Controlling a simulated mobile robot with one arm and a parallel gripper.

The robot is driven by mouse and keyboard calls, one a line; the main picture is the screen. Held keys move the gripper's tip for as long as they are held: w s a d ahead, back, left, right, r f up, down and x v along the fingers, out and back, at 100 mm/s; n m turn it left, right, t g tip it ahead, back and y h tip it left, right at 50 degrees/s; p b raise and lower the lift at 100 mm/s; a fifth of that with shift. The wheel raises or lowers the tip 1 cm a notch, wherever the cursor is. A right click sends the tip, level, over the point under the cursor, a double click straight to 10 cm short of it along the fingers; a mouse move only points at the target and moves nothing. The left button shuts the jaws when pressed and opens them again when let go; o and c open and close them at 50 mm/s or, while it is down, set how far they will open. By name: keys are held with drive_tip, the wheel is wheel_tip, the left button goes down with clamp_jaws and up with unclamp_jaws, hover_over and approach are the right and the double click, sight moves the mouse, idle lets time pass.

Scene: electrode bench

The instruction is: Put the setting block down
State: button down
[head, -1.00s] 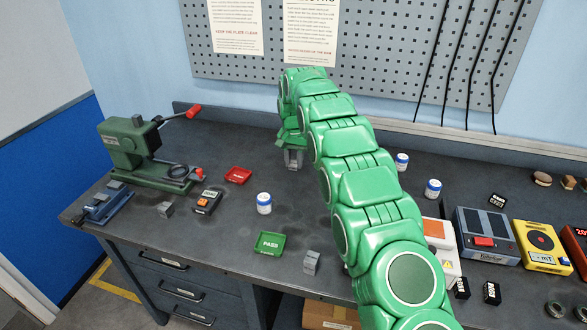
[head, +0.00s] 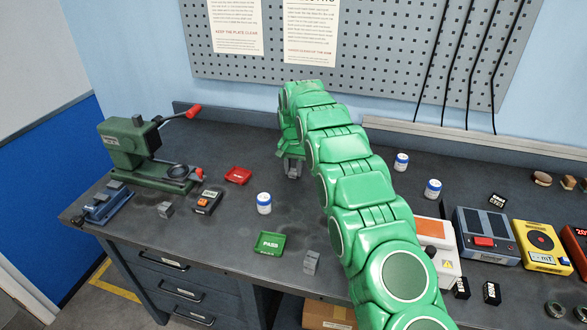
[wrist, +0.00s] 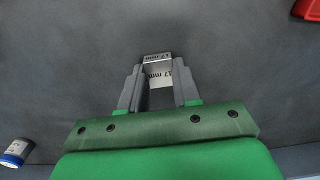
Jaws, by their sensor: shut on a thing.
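My gripper (head: 293,168) reaches down at the back middle of the bench, below the green arm. In the wrist view my gripper (wrist: 158,88) has its two grey fingers shut on the setting block (wrist: 157,59), a small metal block marked "17 mm". The block's top and one face show between and beyond the fingertips. In the head view the block is small and mostly hidden by the fingers. I cannot tell whether its underside touches the dark bench top (head: 225,262).
Two other grey blocks (head: 311,262) (head: 165,210) stand nearer the front. A red tray (head: 238,175), a green PASS tray (head: 269,243) and a white-blue jar (head: 264,203) lie left of my arm. A green press (head: 130,150) stands at the left. Bench around the gripper is clear.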

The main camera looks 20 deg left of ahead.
sight(293, 171)
drive_tip(key=shift+f, duration=0.15)
drive_tip(key=c, duration=0.8)
unclamp_jaws()
wheel_tip(293, 171, up, 12)
drive_tip(key=shift+r, duration=0.2)
